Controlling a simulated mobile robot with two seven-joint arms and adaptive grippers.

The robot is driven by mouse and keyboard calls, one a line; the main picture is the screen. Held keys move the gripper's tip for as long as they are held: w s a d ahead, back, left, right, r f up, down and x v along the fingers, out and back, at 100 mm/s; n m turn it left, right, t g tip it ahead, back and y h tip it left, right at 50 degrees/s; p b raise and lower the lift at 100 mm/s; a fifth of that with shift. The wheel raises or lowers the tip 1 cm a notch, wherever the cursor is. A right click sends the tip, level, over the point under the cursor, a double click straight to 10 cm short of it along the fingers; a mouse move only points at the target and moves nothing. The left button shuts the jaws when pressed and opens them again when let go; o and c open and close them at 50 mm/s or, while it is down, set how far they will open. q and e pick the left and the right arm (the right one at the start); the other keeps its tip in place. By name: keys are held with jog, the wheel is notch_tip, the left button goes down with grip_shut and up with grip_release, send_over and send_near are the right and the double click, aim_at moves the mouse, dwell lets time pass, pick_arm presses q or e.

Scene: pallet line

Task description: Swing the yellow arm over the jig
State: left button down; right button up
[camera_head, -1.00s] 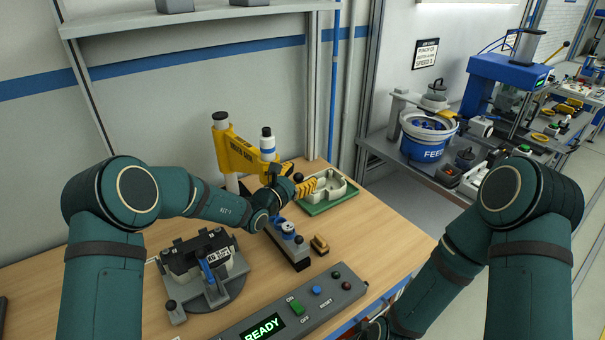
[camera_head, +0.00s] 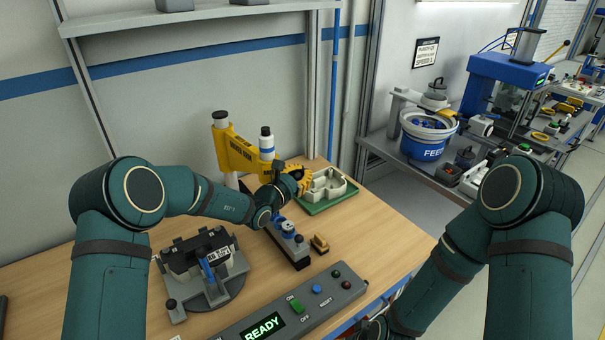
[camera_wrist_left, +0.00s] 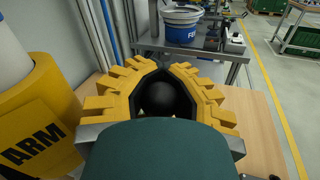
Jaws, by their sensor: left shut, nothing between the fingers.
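The yellow arm (camera_head: 239,155), with black lettering, reaches from a post at the back left to a white cylinder with a blue band; it also fills the left of the left wrist view (camera_wrist_left: 38,130). A fixture that looks like the jig (camera_head: 206,258), dark on a round grey plate, stands front left, and the yellow arm is not over it. My left gripper (camera_head: 301,176) is shut beside the cylinder, its yellow fingers curved around a black ball knob (camera_wrist_left: 160,97); contact is unclear. My right gripper is mostly cut off at the bottom edge.
A green tray with a pale part (camera_head: 328,187) lies just right of my left gripper. A grey block with a blue top (camera_head: 290,243) and a control box reading READY (camera_head: 290,308) stand nearer. A feeder bowl (camera_head: 425,143) is beyond the table.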

pick_arm(q)
jog(key=s+a+m+g+h, duration=0.1)
jog(key=s+a, duration=0.1)
jog(key=s+a+m+g+h, duration=0.1)
jog(key=s+a, duration=0.1)
jog(key=a, duration=0.1)
jog(key=s+a+m+g+h, duration=0.1)
jog(key=s+a, duration=0.2)
jog(key=shift+a+r+g+h+p, duration=0.1)
jog(key=shift+a+g+h+p, duration=0.05)
jog(key=shift+g+h+p, duration=0.2)
jog(key=s+a+m+g+h, duration=0.1)
jog(key=s+a+m+g, duration=0.1)
jog(key=a, duration=0.4)
jog(key=s+a+m+g+h, duration=0.2)
jog(key=a+m+g, duration=0.1)
jog(key=a, duration=0.3)
jog(key=shift+s+a+g, duration=0.25)
jog(key=shift+s+g, duration=0.1)
jog(key=shift+g, duration=0.5)
jog(key=shift+a+r, duration=0.1)
jog(key=c, duration=0.7)
grip_release()
jog(key=shift+s+a, duration=0.15)
jog(key=shift+a, duration=0.25)
jog(key=v, duration=1.1)
jog(key=shift+a, duration=0.25)
